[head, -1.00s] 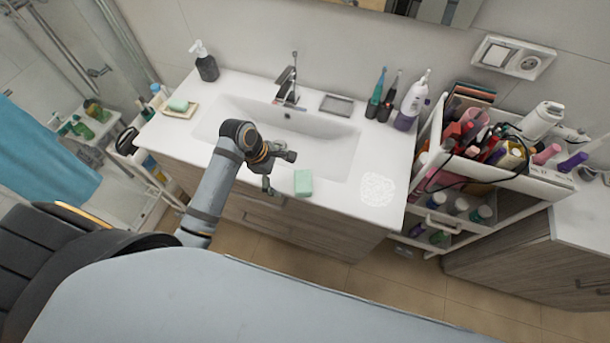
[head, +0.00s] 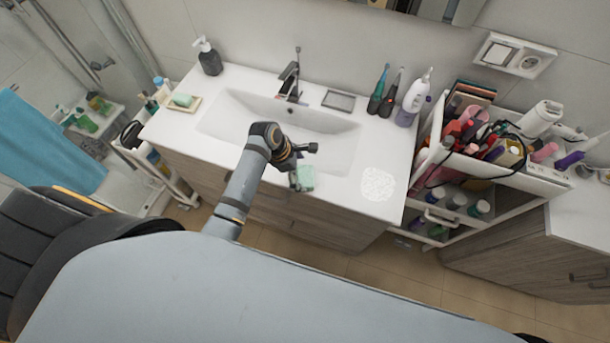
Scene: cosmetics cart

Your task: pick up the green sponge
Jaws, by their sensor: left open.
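The green sponge (head: 307,179) lies on the front rim of the white sink counter (head: 338,195), just in front of the basin. It is a small pale green block, partly covered on its left by my gripper. My left gripper (head: 303,167) is open, at the sponge's left and back side, with one finger over its left edge. I cannot tell whether it touches the sponge. My right gripper is not in view.
The basin (head: 235,120) and tap (head: 290,78) are behind. A soap dish with a green bar (head: 182,100) is at the left. A white round patterned mat (head: 377,184) lies right of the sponge. Toothbrushes (head: 379,88) stand at the back; a full cosmetics cart (head: 435,160) is at the right.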

